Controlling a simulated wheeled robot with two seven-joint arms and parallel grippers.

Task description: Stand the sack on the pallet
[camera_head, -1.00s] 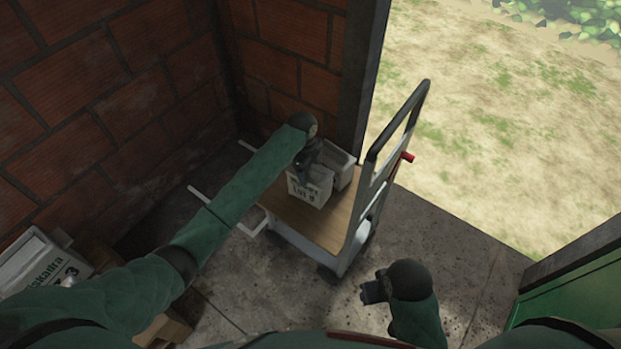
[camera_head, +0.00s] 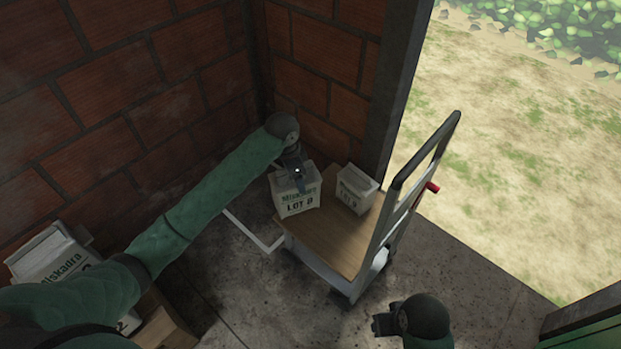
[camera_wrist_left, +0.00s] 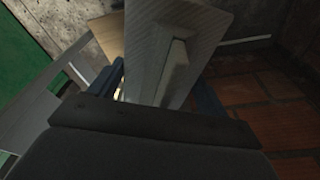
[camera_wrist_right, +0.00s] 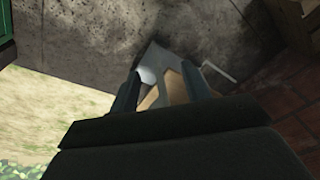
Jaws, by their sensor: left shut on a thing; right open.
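My left gripper (camera_head: 297,173) is shut on the top of a pale sack (camera_head: 297,200) marked "Miskadra LOT 8"; the digit is hard to read. The sack hangs roughly upright at the left edge of the cart's wooden deck, and I cannot tell whether its base touches. In the left wrist view the held sack (camera_wrist_left: 193,30) fills the space between the fingers. My right gripper (camera_head: 383,324) is open and empty, low in front of the cart. Brown wood (camera_head: 168,333) shows beside the sacks at lower left; I cannot tell whether it is the pallet.
A second pale sack (camera_head: 355,189) stands on the cart (camera_head: 345,237), whose tall handle frame is on the right. Another Miskadra sack (camera_head: 52,262) is at the left by the brick wall. A white floor line (camera_head: 255,232) lies left of the cart. The concrete floor in front is clear.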

